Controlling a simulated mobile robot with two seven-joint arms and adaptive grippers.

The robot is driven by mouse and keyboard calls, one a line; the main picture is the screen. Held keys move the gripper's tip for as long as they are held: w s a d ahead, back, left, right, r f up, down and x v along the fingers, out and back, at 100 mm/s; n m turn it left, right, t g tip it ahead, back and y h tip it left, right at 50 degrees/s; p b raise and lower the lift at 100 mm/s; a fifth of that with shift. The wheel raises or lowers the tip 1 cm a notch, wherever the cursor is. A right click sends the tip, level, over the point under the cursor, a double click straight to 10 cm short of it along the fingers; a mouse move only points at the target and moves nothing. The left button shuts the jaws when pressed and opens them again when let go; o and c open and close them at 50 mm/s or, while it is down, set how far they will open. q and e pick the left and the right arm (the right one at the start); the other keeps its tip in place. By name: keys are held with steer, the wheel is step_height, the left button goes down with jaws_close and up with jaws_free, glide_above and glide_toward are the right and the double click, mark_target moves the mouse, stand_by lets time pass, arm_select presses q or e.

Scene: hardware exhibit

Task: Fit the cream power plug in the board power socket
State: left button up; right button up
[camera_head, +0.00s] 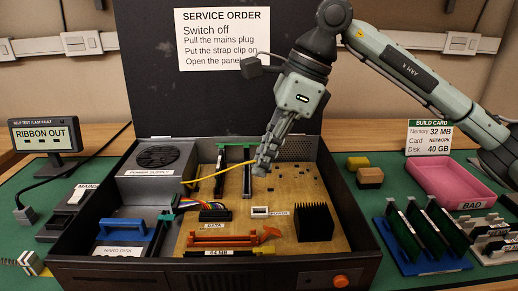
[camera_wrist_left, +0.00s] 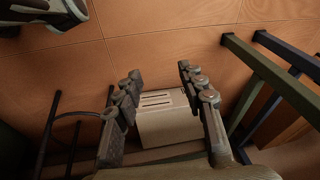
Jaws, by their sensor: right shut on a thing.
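My right gripper (camera_head: 263,168) reaches down over the open computer case, shut at the end of a yellow cable (camera_head: 205,180) that comes from the power supply (camera_head: 155,162). The cream power plug is mostly hidden by the fingers, so its tilt cannot be told. The board power socket (camera_head: 260,211) is a small white part on the tan board (camera_head: 291,184), with a label beside it. The gripper is above and behind the socket, apart from it in the picture. My left gripper (camera_wrist_left: 160,76) is open and empty in the left wrist view; it is not in the head view.
A black heatsink (camera_head: 315,222) stands right of the socket. The data connector (camera_head: 215,213) with its ribbon and orange-latched memory slot (camera_head: 220,240) are left and in front. The raised lid (camera_head: 235,108) is behind. A pink bin (camera_head: 456,182) and cards (camera_head: 425,235) are right.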

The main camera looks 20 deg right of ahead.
mark_target(256, 214)
steer(key=shift+f+b, duration=0.3)
steer(key=shift+f, duration=0.2)
step_height(256, 214, down, 4)
steer(key=shift+r+b, duration=0.15)
steer(key=shift+b, duration=1.05)
arm_select(q)
step_height(256, 214, up, 8)
steer(key=w, duration=0.1)
steer(key=shift+r, duration=0.15)
arm_select(e)
steer(key=shift+f, duration=0.45)
arm_select(q)
steer(key=shift+w+a, duration=0.1)
steer(key=shift+f+b, duration=0.2)
steer(key=shift+b, duration=0.25)
arm_select(e)
steer(key=shift+f, duration=0.15)
arm_select(q)
steer(key=shift+f+b, duration=0.35)
arm_select(e)
steer(key=shift+f, duration=0.35)
arm_select(q)
steer(key=shift+f+b, duration=1.05)
arm_select(e)
steer(key=shift+s+f, duration=0.1)
steer(key=shift+f, duration=1.2)
steer(key=o, duration=0.8)
